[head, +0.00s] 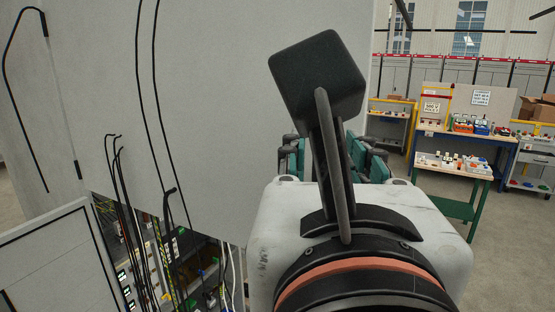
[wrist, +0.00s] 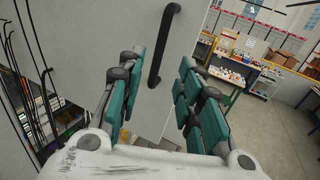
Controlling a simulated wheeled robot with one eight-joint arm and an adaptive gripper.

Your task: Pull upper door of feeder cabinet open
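A large light-grey door panel (head: 220,70) of the cabinet fills the upper left of the head view. It also shows in the wrist view (wrist: 105,30). A black bar handle (wrist: 164,45) runs up the panel near its right edge in the wrist view. My gripper (wrist: 161,72) has its teal-padded fingers spread wide, one on each side of the handle's lower part as seen there. No grip on the handle shows, and the depth gap is hard to judge. In the head view my gripper (head: 330,160) is partly hidden behind my wrist, and the handle is hidden.
Below the panel, an open bay (head: 170,255) shows wiring and components, with black cables (head: 120,190) hanging in front. Another grey panel (head: 50,265) stands at lower left. Workbenches (head: 455,165) with parts stand at right, with clear floor (head: 515,250) before them.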

